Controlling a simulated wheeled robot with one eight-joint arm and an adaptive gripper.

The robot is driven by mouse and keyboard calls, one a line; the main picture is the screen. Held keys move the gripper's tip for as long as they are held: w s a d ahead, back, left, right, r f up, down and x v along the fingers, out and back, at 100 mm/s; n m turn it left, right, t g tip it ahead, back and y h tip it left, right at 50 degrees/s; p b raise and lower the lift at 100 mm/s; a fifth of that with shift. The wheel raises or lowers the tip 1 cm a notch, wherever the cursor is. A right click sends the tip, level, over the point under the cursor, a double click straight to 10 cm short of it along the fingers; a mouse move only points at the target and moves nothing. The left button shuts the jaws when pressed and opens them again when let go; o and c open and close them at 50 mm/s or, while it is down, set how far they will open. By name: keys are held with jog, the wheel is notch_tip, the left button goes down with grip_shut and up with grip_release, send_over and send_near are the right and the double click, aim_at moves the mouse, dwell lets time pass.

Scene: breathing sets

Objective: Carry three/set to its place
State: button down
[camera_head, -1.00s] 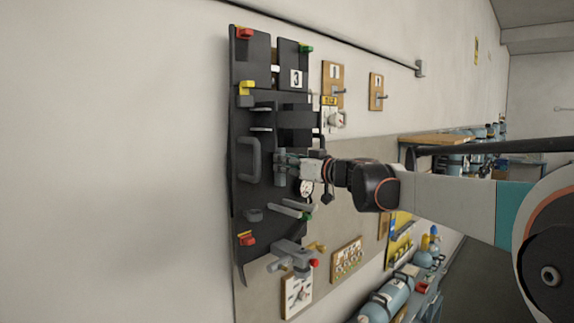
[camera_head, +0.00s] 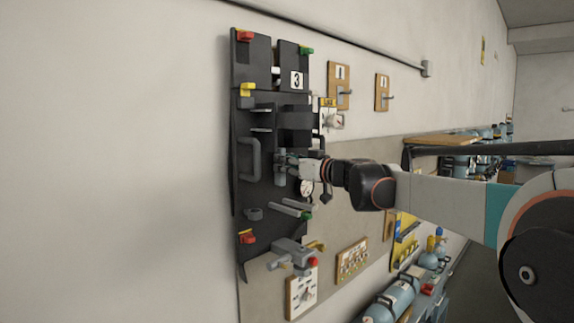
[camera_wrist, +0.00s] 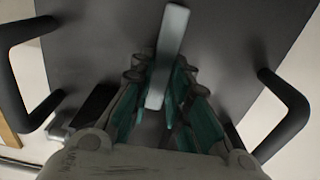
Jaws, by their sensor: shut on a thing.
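The set is a large black backplate (camera_head: 272,180) with a white number 3 label (camera_head: 297,80) near its top, seen in the head view in front of a pale wall. It has black handles on its sides, a dark strap block, and red, yellow and green pieces at its corners. My gripper (camera_head: 284,164) is at the middle of the plate. In the wrist view, the teal-padded fingers of my gripper (camera_wrist: 162,98) are shut on a pale grey bar (camera_wrist: 171,45) standing in front of the dark plate. I cannot tell whether the plate touches the wall.
Wooden boards with hooks (camera_head: 340,86) and a gauge panel (camera_head: 330,120) are just right of the plate. A grey bracket with a red knob (camera_head: 293,254) is at its lower end. The wall at left is bare.

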jog(key=shift+w+a, duration=0.25)
jog(key=shift+a, duration=0.05)
jog(key=shift+f, duration=0.25)
jog(key=shift+f+b, duration=0.7)
jog(key=shift+f, duration=0.05)
dwell(0.4)
